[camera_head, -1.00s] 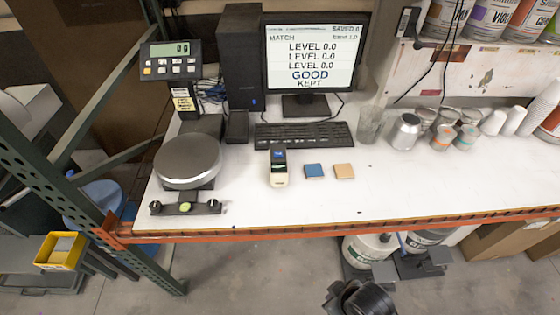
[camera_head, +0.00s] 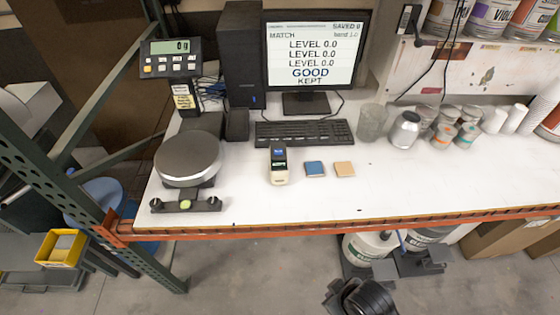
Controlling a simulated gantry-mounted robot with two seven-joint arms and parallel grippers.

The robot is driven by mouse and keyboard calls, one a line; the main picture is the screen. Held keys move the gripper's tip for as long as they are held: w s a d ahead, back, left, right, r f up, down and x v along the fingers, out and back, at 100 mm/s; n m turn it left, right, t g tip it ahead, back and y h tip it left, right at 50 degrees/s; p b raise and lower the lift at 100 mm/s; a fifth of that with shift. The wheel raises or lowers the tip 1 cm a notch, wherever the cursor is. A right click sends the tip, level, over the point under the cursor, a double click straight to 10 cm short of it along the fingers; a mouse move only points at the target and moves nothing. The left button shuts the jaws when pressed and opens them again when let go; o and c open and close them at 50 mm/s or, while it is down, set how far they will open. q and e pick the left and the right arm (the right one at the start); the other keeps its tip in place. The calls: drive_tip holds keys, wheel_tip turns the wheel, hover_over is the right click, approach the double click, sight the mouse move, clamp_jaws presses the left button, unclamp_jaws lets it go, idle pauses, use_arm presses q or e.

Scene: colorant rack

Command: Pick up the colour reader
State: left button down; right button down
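The colour reader (camera_head: 279,165) is a small white handheld device with a dark screen. It lies on the white bench top (camera_head: 300,205), in front of the keyboard and to the right of the scale. Nothing touches it. My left gripper is not in view. No fingers of my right gripper can be made out. A dark, rounded part shows at the bottom edge, and I cannot tell whether it belongs to my arm.
A blue tile (camera_head: 315,168) and a tan tile (camera_head: 344,169) lie right of the reader. A round-topped scale (camera_head: 188,158) stands left, the keyboard (camera_head: 304,132) and monitor (camera_head: 313,55) behind. Cans and cups (camera_head: 404,130) stand right. The bench front is clear.

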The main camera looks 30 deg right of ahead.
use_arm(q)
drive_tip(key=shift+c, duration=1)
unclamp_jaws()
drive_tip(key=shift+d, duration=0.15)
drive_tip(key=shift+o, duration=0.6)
